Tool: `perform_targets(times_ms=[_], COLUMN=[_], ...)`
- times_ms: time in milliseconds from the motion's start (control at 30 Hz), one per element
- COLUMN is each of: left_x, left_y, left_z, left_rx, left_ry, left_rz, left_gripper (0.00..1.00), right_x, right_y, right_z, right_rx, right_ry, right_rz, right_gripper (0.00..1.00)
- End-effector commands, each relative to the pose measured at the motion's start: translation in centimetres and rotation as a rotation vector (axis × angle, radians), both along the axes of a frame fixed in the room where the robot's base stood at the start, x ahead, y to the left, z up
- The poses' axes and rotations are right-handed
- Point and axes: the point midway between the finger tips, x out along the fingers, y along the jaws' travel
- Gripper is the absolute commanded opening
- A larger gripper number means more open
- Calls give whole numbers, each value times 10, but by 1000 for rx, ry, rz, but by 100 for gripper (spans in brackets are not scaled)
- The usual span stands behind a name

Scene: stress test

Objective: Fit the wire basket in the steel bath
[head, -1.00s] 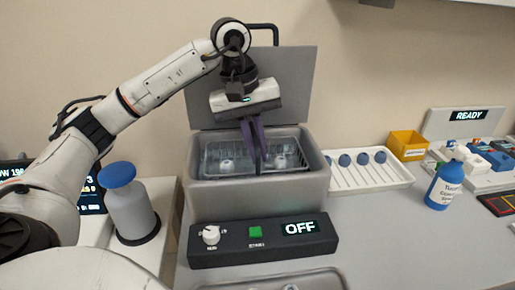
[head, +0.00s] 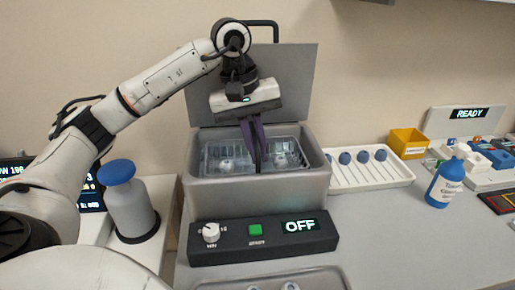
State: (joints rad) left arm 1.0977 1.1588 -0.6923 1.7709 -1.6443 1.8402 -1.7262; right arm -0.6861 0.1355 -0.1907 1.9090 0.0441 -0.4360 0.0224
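The steel bath (head: 258,197) is a grey box with its lid (head: 293,95) raised behind it. The wire basket (head: 208,158) sits down in the bath's opening, with pale round items (head: 226,164) inside; how deep it rests is hard to tell. My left gripper (head: 257,166) points down over the middle of the basket. Its purple fingers are close together at the basket's centre, where a handle or divider may be; whether they grip it is hidden. My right gripper is not in view.
A black control box (head: 263,239) reading OFF stands in front of the bath. A blue-capped flask (head: 129,205) is at left. A white rack (head: 370,172), yellow bin (head: 408,143) and blue bottle (head: 446,184) stand at right. A metal tray (head: 270,283) lies at the front.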

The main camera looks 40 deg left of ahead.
Motion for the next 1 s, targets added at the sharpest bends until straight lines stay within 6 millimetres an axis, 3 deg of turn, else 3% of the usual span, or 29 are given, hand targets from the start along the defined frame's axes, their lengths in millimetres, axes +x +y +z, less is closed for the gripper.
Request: perform_targets(times_ms=[933,1000], left_x=[0,0], left_y=[0,0], left_z=[-8,-8], left_rx=[0,0], left_ry=[-1,-1], left_rz=[0,0], left_gripper=[0,16], right_x=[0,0], right_y=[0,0], right_z=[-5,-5], right_rx=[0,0], right_ry=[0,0], right_rz=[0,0], right_gripper=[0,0])
